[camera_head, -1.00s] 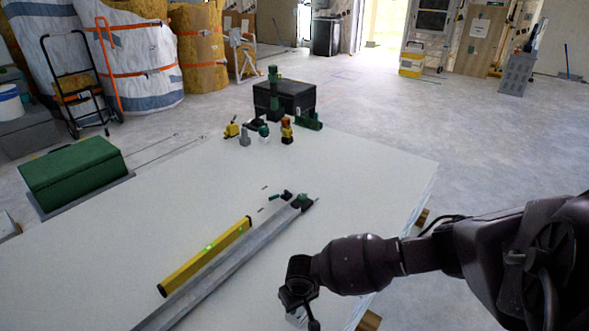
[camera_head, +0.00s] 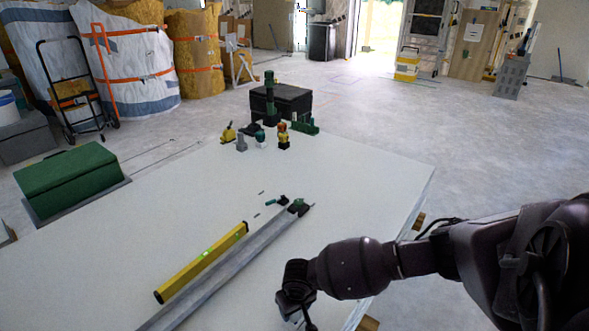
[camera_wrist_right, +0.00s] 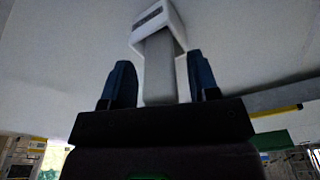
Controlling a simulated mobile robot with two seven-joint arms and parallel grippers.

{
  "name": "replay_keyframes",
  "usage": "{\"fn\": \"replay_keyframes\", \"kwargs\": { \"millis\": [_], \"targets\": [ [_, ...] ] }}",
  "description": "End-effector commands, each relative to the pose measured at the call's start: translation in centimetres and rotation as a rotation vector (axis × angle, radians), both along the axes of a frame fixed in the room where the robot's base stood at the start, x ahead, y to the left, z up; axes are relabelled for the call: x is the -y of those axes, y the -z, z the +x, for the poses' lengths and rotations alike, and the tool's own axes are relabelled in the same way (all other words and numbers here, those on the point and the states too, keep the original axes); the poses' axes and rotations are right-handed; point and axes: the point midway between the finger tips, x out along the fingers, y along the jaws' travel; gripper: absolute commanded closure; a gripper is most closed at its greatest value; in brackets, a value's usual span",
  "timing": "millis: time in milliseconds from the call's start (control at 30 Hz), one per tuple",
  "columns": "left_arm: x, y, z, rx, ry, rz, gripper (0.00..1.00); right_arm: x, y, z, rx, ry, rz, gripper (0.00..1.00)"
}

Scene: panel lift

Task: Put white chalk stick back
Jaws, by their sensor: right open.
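In the right wrist view, my right gripper (camera_wrist_right: 160,70) is open, with its two dark blue fingers spread on either side of a pale object (camera_wrist_right: 160,60). This object has a white top with a dark strip and a grey body. I cannot tell whether it is the chalk stick or its holder, or whether the fingers touch it. In the head view, my right gripper (camera_head: 302,317) is low over the white panel's near right part, mostly hidden by its own wrist. No white chalk stick can be made out there. My left gripper is not in view.
A yellow level (camera_head: 203,262) and a long grey metal bar (camera_head: 225,268) lie on the white panel (camera_head: 340,190). Small dark pieces (camera_head: 270,202) lie beyond them. Several small tools (camera_head: 262,138) and a black box (camera_head: 290,100) stand at the far end. The panel's right middle is clear.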

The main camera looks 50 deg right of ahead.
Motion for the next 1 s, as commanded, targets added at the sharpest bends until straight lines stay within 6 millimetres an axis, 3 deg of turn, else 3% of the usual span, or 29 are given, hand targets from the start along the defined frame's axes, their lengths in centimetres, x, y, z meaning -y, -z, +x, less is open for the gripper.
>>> {"fn": "replay_keyframes", "kwargs": {
  "millis": [300, 500, 700, 1000],
  "targets": [
    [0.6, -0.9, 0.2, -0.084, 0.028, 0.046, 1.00, -0.2, -7.0, 0.0, 0.018, 0.000, 0.001, 0.45],
    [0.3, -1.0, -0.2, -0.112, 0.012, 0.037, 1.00, -0.4, -10.0, -0.6, 0.013, 0.000, 0.001, 0.45],
    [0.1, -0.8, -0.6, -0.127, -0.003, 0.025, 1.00, -0.4, -11.4, -1.0, 0.005, 0.001, 0.000, 0.45],
    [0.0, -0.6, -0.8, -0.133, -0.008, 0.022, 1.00, -0.5, -11.4, -1.3, 0.000, 0.000, 0.001, 0.45]
  ]
}}
